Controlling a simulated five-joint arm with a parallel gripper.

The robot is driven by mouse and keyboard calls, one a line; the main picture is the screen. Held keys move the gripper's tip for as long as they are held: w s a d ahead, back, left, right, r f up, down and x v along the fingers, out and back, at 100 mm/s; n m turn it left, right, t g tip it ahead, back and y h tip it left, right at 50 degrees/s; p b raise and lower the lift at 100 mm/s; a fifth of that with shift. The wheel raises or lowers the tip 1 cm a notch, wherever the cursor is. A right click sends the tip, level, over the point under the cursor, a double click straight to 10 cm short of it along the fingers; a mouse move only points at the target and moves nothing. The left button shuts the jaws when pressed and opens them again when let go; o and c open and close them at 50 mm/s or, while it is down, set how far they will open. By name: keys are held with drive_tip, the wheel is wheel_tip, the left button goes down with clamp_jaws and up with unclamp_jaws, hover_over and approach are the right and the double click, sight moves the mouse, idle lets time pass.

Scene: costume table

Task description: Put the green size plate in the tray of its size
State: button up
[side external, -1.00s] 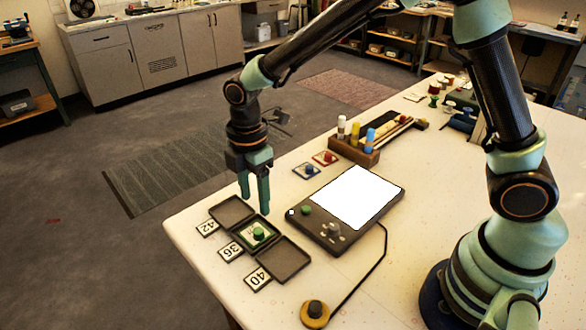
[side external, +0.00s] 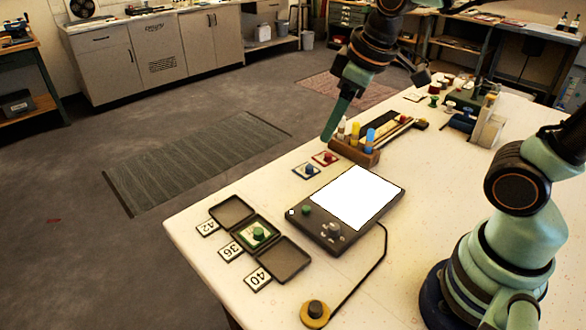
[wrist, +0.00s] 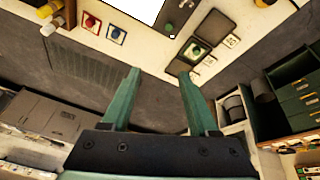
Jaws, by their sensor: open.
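The green size plate (side external: 258,234), with its green knob, lies in the middle tray (side external: 240,240), beside the card marked 36 (side external: 230,251). It also shows in the wrist view (wrist: 196,50). The tray by card 42 (side external: 232,211) and the tray by card 40 (side external: 284,260) are empty. My gripper (side external: 329,134) is raised at the back of the table near the marker block, well away from the trays. In the wrist view its two fingers (wrist: 160,74) are apart with nothing between them.
A tablet-like device with a white screen (side external: 358,195) lies right of the trays. Blue (side external: 307,170) and red (side external: 325,158) plates lie behind it. A wooden block with markers (side external: 358,150) stands near my gripper. A round button on a cable (side external: 315,312) is at the front.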

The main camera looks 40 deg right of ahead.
drive_tip(key=s+d+m, duration=0.1)
drive_tip(key=s+d+m+t, duration=0.1)
drive_tip(key=m, duration=0.1)
drive_tip(key=s+d+m, duration=0.1)
drive_tip(key=shift+s+r+m, duration=0.2)
drive_tip(key=shift+s+m, duration=0.05)
drive_tip(key=shift+m, duration=0.05)
